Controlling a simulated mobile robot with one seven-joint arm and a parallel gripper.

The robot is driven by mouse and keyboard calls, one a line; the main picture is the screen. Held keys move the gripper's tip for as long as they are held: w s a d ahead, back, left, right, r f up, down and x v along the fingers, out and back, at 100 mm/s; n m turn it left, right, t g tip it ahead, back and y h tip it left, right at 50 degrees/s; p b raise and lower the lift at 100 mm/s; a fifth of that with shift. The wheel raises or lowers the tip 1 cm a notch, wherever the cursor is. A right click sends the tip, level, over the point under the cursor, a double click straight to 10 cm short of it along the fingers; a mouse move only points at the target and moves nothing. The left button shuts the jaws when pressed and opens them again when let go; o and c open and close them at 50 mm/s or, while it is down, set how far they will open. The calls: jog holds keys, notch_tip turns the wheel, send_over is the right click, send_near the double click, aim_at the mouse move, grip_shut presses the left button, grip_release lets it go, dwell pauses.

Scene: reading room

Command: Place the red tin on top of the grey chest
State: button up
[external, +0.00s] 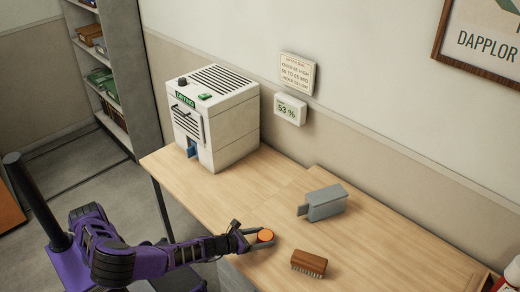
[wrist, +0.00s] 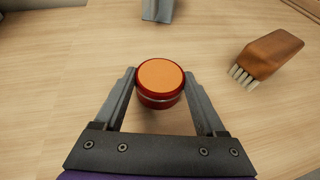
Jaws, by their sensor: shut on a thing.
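The red tin has an orange top; it shows between my fingers in the wrist view (wrist: 160,84) and in the external view (external: 265,236). My gripper (external: 262,238) is shut on it, one finger on each side. The tin is upright over the front part of the wooden table; I cannot tell whether it touches the tabletop. A grey block-like thing (external: 326,202) stands on the table behind the tin, with its lower end at the top of the wrist view (wrist: 157,10). A grey drawer-like unit (external: 233,277) shows partly below the table's front edge. I cannot tell which is the grey chest.
A wooden brush (external: 309,262) lies right of the tin, close to my gripper. A white cabinet-like machine (external: 215,120) stands at the table's back left. The wooden tabletop (external: 240,190) between machine and grey block is clear. A red and white container (external: 510,275) is at the right edge.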

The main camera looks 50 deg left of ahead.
jog(key=shift+f, duration=0.1)
jog(key=o, duration=1.4)
jog(key=shift+r, duration=0.25)
jog(key=p+v, duration=0.3)
jog(key=v, duration=0.9)
jog(key=shift+a+f, duration=0.1)
